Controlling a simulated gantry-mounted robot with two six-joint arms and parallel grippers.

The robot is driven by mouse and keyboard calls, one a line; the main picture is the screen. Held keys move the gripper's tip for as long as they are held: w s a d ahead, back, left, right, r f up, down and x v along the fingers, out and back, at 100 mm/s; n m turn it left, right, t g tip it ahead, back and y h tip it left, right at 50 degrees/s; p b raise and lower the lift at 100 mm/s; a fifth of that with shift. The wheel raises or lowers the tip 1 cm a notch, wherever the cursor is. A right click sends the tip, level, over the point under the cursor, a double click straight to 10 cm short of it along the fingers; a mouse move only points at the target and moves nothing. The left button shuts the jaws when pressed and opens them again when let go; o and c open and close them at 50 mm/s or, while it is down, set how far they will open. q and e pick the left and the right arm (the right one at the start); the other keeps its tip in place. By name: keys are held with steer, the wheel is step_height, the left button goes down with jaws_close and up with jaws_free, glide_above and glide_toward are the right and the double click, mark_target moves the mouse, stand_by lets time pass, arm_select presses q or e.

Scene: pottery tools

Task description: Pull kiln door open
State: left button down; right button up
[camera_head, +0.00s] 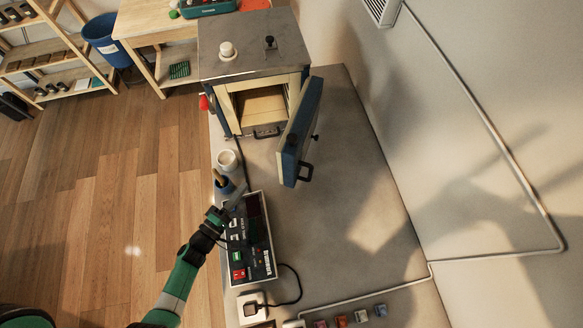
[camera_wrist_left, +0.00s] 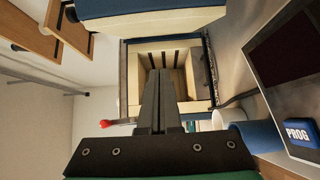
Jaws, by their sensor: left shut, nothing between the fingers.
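The kiln (camera_head: 254,58) stands on the grey bench at the top middle of the head view. Its blue door (camera_head: 300,128) stands wide open, swung out to the right, with a dark handle (camera_head: 305,172) on its outer face. The pale kiln chamber (camera_head: 262,104) is exposed. In the left wrist view the open chamber (camera_wrist_left: 183,58) shows behind my fingers, and the door (camera_wrist_left: 150,18) crosses the top. My left gripper (camera_head: 234,203) is shut and empty, over the control box, apart from the door. My right gripper is not in view.
A control box (camera_head: 262,262) lies below my left gripper. A white cup (camera_head: 228,160) and a blue tool holder (camera_head: 224,184) stand near the bench's left edge. Small coloured blocks (camera_head: 341,320) line the front. The bench (camera_head: 350,220) right of the control box is clear.

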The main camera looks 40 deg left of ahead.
arm_select(q)
steer(key=w+d+b, duration=0.2)
steer(key=w+b, duration=0.2)
steer(key=w, duration=0.7)
steer(key=shift+w+d+b, duration=0.15)
steer(key=shift+d+b, duration=0.15)
steer(key=shift+b, duration=0.05)
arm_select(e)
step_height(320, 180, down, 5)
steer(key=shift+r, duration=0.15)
